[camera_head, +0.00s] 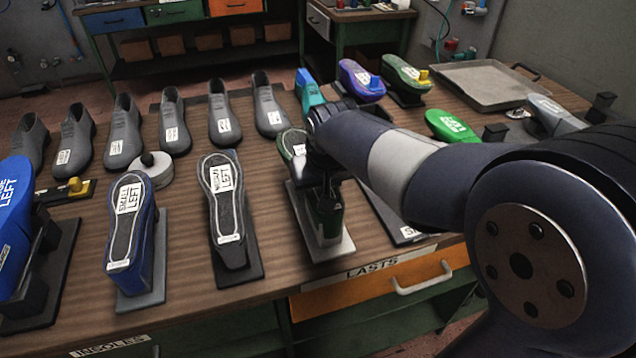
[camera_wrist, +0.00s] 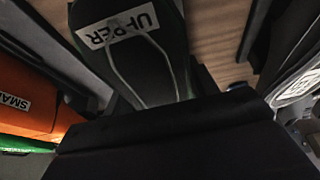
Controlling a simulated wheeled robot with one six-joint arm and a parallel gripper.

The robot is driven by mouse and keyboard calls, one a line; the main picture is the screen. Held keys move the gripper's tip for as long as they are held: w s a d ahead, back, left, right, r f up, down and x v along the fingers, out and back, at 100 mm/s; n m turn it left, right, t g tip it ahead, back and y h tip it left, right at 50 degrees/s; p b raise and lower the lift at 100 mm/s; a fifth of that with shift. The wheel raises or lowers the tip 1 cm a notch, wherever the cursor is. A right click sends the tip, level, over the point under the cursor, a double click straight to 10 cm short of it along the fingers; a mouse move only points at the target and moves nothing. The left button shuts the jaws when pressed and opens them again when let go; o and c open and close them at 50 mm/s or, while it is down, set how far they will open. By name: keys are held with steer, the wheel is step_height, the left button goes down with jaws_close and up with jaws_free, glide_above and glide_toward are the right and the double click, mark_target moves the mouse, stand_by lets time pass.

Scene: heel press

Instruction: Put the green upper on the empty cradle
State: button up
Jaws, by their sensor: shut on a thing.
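The green upper (camera_head: 327,214) is sole up, its toe pointing to the back, over a cradle with a pale grey base plate (camera_head: 337,250) near the table's front edge. My gripper (camera_head: 322,172) is shut on it and hides its middle. I cannot tell whether the upper rests on the cradle or hangs just above it. In the wrist view a dark upper with a white "UPPER" label (camera_wrist: 118,27) lies close before my gripper, partly hidden by the black gripper body.
To the left, a grey upper (camera_head: 224,185) and a dark blue upper (camera_head: 131,215) stand on cradles. A bright blue one (camera_head: 14,215) is at the left edge. Grey lasts (camera_head: 219,112) line the back. A bright green piece (camera_head: 452,127) and metal tray (camera_head: 485,84) lie right, beyond my arm.

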steer(key=shift+f+b, duration=0.4)
steer(key=shift+f, duration=0.25)
stand_by(0.8)
steer(key=o, duration=1.2)
steer(key=shift+c, duration=0.2)
steer(key=v, duration=1)
steer(key=shift+s+d+r+p, duration=0.1)
steer(key=shift+s+r+p, duration=0.1)
steer(key=shift+r+p, duration=0.15)
steer(key=shift+f, duration=0.1)
steer(key=x, duration=1.1)
steer(key=shift+b, duration=0.35)
steer(key=shift+r, duration=0.45)
steer(key=shift+r+p, duration=0.1)
steer(key=shift+p, duration=0.2)
steer(key=shift+s+f+b, duration=0.1)
steer(key=shift+f+b, duration=0.15)
steer(key=shift+b, duration=0.15)
